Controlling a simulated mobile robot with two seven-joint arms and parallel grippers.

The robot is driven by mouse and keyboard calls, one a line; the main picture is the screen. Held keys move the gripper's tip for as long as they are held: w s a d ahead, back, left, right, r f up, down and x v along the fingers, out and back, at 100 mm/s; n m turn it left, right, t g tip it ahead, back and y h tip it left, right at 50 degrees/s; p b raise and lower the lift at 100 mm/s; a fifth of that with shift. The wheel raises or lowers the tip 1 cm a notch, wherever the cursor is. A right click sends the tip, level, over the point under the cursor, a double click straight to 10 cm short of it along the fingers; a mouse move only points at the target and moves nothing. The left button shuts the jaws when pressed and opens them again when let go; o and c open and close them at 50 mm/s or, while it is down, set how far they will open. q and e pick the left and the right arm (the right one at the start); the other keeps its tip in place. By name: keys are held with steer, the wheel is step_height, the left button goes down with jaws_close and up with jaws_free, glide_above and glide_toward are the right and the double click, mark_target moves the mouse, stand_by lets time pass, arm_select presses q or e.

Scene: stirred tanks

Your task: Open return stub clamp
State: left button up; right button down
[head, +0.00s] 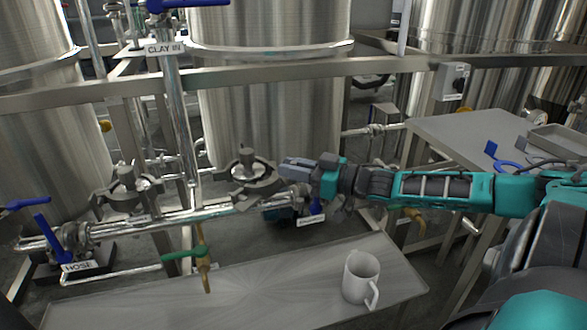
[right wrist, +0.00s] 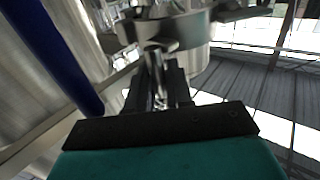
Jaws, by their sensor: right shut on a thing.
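My right gripper (head: 292,166) reaches in from the right to the pipe run, beside a round metal fitting with a clamp (head: 250,172). In the right wrist view the gripper (right wrist: 158,92) is shut on a slim shiny metal part of a clamp (right wrist: 180,32), whose curved band shows just beyond the fingers. The fingers partly hide the held part. I cannot read a label that names this clamp. A similar fitting (head: 126,184) stands further left on the pipes. My left gripper is not in view.
A steel bench (head: 230,300) with a white mug (head: 361,277) stands in front of the pipes. A green-handled brass valve (head: 186,254) hangs there. Blue handles (head: 42,234) are at the left. A blue bar (right wrist: 52,55) passes close in the right wrist view.

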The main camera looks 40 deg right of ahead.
steer(key=c, duration=1.2)
jaws_free()
steer(key=shift+s, duration=0.15)
steer(key=p+v, duration=0.8)
steer(key=v, duration=0.4)
steer(key=shift+s+d, duration=0.25)
